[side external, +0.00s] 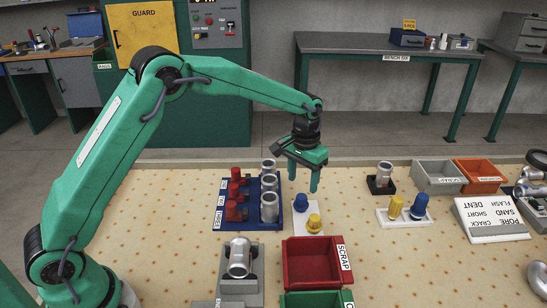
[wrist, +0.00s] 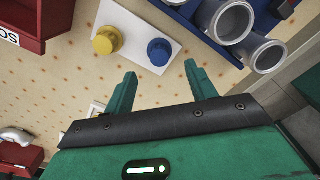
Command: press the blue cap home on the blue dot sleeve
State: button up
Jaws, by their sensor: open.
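A blue cap (side external: 301,203) sits on a white plate (side external: 299,226) beside a yellow cap (side external: 314,221). In the wrist view, the blue cap (wrist: 160,51) and yellow cap (wrist: 107,40) rest apart on the plate. My gripper (side external: 303,184) is open and empty, fingers pointing down above the blue cap. In the wrist view, the cap shows just beyond the gap between my fingertips (wrist: 161,73), not touching them. Several grey sleeve-like castings (side external: 269,186) stand in a blue tray (side external: 252,222) to the left. I cannot make out a blue dot on any.
Red valve-like parts (side external: 236,190) share the blue tray. A grey casting lies in a fixture (side external: 239,258) in front, beside a red scrap bin (side external: 313,265). To the right, a white stand (side external: 411,224) holds yellow and blue plugs. Grey (side external: 438,177) and orange bins (side external: 480,176) stand behind.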

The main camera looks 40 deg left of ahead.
aim_at(301, 196)
jog(key=shift+f, duration=1.15)
jog(key=shift+f, duration=2.6)
jog(key=c, duration=0.9)
